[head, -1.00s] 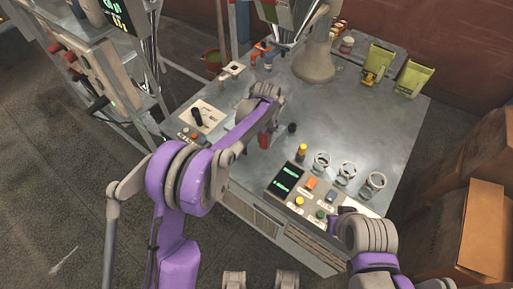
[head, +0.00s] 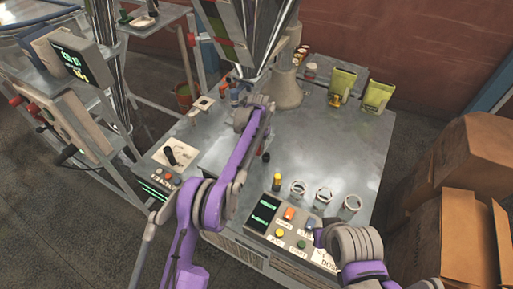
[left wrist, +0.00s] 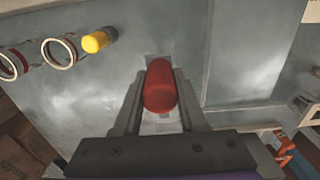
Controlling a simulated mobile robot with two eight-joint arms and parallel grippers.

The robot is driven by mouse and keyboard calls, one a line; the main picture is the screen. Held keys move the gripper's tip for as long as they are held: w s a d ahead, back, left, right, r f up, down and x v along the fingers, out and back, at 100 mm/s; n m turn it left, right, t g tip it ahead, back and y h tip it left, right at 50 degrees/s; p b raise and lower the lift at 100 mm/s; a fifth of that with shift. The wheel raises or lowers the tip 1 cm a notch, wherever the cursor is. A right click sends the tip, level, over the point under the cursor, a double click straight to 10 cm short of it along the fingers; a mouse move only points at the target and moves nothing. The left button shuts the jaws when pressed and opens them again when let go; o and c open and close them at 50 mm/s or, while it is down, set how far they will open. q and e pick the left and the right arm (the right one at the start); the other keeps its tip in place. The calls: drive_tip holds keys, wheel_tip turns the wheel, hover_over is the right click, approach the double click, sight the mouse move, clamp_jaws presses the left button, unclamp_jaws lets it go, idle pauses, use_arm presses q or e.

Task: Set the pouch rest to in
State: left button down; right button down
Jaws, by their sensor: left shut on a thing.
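A red cylindrical handle (left wrist: 160,88) stands between the fingers of my left gripper (left wrist: 158,98) in the left wrist view. The fingers are shut on its sides. In the head view my left forearm hides the handle and the fingertips, with the grey wrist (head: 242,116) showing over the bench. I cannot tell from these frames whether the handle belongs to the pouch rest. My right arm (head: 348,243) shows at the lower right, but its gripper does not show.
Green pouches (head: 377,97) stand at the back right. A lever box (head: 171,158) is at left. Cardboard boxes (head: 455,205) stand at right.

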use_arm(q)
drive_tip(key=shift+w+r, duration=0.1)
drive_tip(key=shift+w, duration=0.05)
drive_tip(key=c, duration=0.9)
unclamp_jaws()
drive_tip(key=shift+d, duration=0.1)
drive_tip(key=o, duration=0.4)
drive_tip(key=shift+w, duration=0.1)
drive_tip(key=shift+o, duration=0.2)
wheel_tip(320, 180, up, 11)
drive_tip(key=shift+f+p, duration=0.15)
drive_tip(key=shift+p, duration=0.2)
